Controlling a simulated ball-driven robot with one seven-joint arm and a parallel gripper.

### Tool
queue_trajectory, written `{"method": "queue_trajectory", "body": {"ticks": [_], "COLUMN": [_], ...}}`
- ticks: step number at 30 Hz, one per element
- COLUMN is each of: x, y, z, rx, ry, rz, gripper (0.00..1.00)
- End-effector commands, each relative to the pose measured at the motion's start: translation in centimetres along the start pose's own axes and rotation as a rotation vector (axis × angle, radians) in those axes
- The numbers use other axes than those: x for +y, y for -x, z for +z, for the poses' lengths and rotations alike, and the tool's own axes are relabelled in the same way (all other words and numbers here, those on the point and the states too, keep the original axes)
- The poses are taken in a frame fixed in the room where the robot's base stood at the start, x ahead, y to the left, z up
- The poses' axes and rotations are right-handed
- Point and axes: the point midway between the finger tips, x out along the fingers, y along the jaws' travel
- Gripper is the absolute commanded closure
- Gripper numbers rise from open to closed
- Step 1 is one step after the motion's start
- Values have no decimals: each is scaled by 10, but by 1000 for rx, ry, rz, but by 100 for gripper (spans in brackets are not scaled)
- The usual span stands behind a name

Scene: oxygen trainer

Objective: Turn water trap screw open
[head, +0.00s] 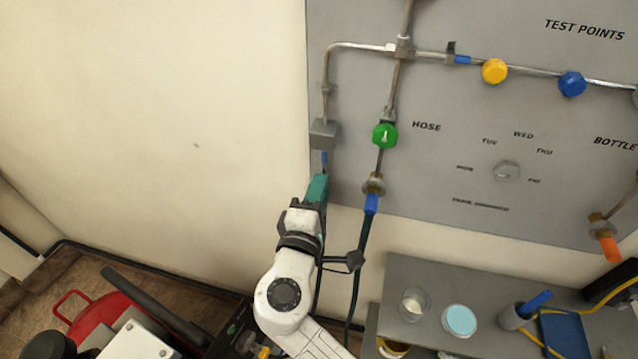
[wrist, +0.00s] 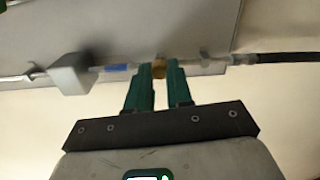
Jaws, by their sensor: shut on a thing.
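The water trap is the small grey box (head: 324,134) at the lower left of the grey panel, on the pipe; it also shows in the wrist view (wrist: 70,74). A blue band (head: 324,159) sits on the pipe just below the box. In the wrist view a small brass-coloured screw (wrist: 159,69) lies between the green fingertips of my gripper (wrist: 159,72). My gripper (head: 317,188) is shut on this screw, below the box in the head view. The fingers hide the screw in the head view.
A green knob (head: 384,136) and a hose fitting (head: 374,185) are close to the right. Yellow (head: 494,71) and blue (head: 571,84) knobs are farther right. A shelf (head: 400,268) with cups stands below right. The wall at left is clear.

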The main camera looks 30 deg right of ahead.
Motion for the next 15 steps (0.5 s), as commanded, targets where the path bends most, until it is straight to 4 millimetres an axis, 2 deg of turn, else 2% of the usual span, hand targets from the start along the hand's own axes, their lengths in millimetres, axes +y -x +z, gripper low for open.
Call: {"method": "queue_trajectory", "body": {"ticks": [7, 15], "x": [2, 0], "y": [0, 0], "z": [-1, -2], "rx": [5, 7], "ry": [120, 172], "rz": [1, 2], "gripper": [100, 100]}}
